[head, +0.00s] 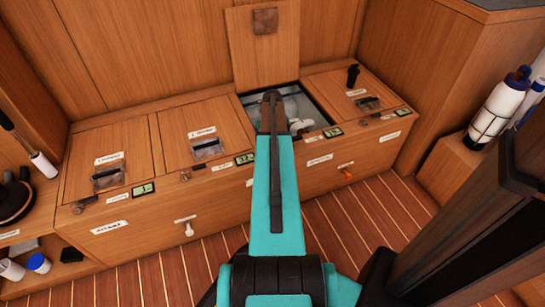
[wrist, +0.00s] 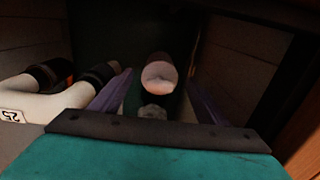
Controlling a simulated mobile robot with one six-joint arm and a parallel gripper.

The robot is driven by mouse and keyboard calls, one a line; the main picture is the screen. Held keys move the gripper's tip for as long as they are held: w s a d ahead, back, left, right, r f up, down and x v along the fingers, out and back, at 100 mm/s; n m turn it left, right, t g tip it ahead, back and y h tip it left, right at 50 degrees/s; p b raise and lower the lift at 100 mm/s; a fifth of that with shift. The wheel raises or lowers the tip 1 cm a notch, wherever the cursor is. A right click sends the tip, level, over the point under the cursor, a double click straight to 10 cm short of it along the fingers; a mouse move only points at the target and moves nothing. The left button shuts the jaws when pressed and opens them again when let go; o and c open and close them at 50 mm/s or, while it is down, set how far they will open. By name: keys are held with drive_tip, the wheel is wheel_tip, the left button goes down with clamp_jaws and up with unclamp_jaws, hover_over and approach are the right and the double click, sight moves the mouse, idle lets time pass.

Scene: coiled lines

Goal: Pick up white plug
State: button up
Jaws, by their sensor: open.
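A pale, pinkish-white round-ended piece (wrist: 159,73), likely the white plug, stands out in the dark compartment in the wrist view. My gripper (wrist: 160,84) is open, with one purple finger on either side of the piece. I cannot tell whether the fingers touch it. In the head view my arm reaches into the open locker (head: 322,104), where white shapes (head: 302,124) show beside it. My fingers and the plug cannot be made out there.
A white fitting with dark bands and a "25" label (wrist: 30,106) lies close on the left in the wrist view. A raised wooden lid (head: 262,50) stands behind the locker. Shut lids flank it. A white knob (head: 187,228) and an orange knob (head: 347,174) are on the front panel.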

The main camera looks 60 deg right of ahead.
idle(0.5)
drive_tip(key=c, duration=1.3)
drive_tip(key=shift+r, duration=0.1)
wheel_tip(320, 180, up, 10)
drive_tip(key=p, duration=0.3)
drive_tip(key=shift+p, duration=0.3)
drive_tip(key=shift+r+p, duration=0.2)
drive_tip(key=shift+p, duration=0.4)
